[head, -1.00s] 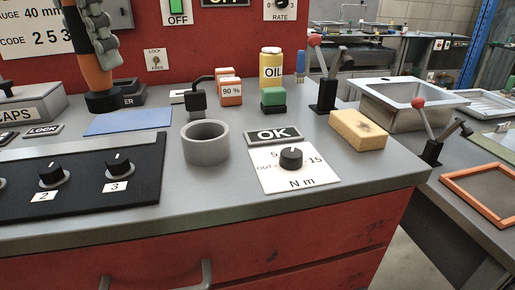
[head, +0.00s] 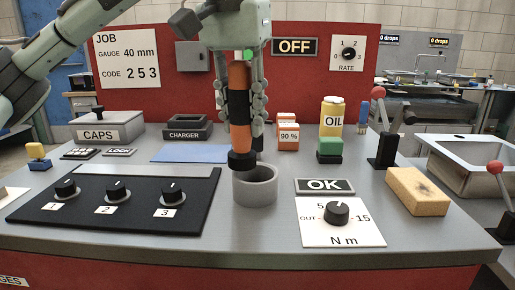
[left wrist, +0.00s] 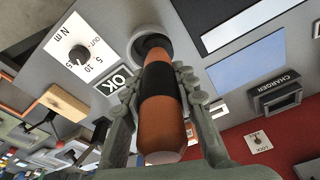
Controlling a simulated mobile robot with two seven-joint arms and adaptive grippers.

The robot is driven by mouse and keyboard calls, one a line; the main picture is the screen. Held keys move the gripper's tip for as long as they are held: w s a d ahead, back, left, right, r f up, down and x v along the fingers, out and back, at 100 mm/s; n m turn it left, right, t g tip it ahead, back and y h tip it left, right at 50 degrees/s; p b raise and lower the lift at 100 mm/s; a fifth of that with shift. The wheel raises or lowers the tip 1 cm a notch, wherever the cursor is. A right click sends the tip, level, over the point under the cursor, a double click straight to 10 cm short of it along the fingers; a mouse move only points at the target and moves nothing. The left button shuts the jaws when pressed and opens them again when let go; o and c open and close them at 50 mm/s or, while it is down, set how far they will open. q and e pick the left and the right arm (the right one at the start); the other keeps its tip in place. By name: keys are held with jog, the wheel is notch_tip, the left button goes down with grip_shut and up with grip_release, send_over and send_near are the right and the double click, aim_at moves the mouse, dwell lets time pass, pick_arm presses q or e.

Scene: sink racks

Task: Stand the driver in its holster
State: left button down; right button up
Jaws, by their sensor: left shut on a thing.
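The driver (head: 239,105), orange with black bands and a wide black foot, is upright in my left gripper (head: 240,110). The gripper's fingers are shut around its body. The holster (head: 256,188) is a round grey open cup standing on the bench. The driver's black foot shows at the holster's back-left rim and hides part of it; I cannot tell whether it touches the rim. In the left wrist view the driver (left wrist: 160,115) lies between the fingers, its black end overlapping the holster (left wrist: 137,48), which is mostly hidden. My right gripper is not in view.
The charger (head: 187,128) and a blue mat (head: 190,153) are behind left. A knob panel (head: 120,200) is at left. The OK plate (head: 324,186), torque dial card (head: 340,222), green-topped block (head: 329,150) and sponge (head: 417,190) are at right.

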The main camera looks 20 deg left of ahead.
pick_arm(q)
jog(key=shift+w+d+f, duration=0.3)
jog(key=shift+w+d, duration=0.1)
jog(key=shift+d, duration=0.2)
jog(key=f, duration=0.3)
jog(key=shift+w+d+f, duration=0.15)
jog(key=shift+d+f, duration=0.1)
jog(key=shift+f, duration=0.5)
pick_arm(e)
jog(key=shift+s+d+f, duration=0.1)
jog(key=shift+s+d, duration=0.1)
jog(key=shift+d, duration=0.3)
pick_arm(q)
jog(key=shift+f, duration=0.15)
